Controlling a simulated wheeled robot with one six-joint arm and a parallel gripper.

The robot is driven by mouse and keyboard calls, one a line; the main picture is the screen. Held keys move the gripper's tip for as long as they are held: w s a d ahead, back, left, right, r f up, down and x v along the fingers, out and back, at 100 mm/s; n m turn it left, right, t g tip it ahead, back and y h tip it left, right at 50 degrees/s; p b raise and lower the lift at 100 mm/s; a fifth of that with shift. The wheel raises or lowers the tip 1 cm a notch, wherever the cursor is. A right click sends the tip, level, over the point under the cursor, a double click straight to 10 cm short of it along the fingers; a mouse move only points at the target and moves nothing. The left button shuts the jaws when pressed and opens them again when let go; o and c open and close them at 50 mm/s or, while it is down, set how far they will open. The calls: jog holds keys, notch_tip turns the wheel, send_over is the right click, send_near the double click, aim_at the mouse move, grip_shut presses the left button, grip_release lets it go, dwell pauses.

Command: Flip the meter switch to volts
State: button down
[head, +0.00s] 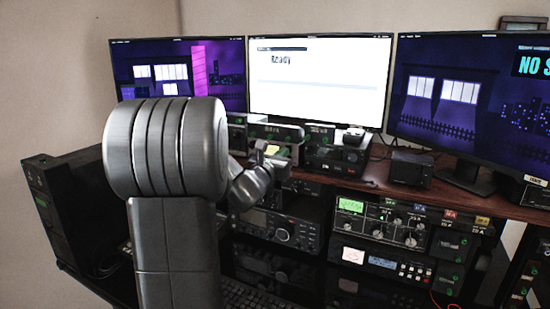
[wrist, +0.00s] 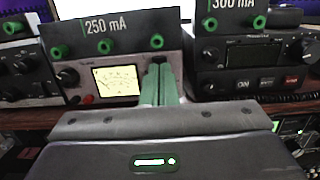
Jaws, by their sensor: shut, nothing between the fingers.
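The meter unit (wrist: 60,93) is a grey box with a lit analog dial (wrist: 116,84) in the wrist view. A dark panel marked 250 mA (wrist: 107,25) stands above it. A small black switch (wrist: 159,59) is on its face, right of the dial. My gripper (wrist: 158,68) has its green fingers together and empty, with the tips just below or at the switch; whether they touch cannot be told. Its lever position is unclear. In the head view, the meter's yellow dial (head: 272,150) shows beside my gripper, partly hidden by my arm.
A black radio (wrist: 250,65) under a 300 mA panel (wrist: 233,18) stands close on the right. Another knobbed unit (wrist: 20,65) is on the left. Three monitors stand behind, the middle screen (head: 320,80) reading "Ready". More rack gear (head: 395,225) sits below the wooden shelf.

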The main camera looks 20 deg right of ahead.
jog(key=shift+x, duration=0.85)
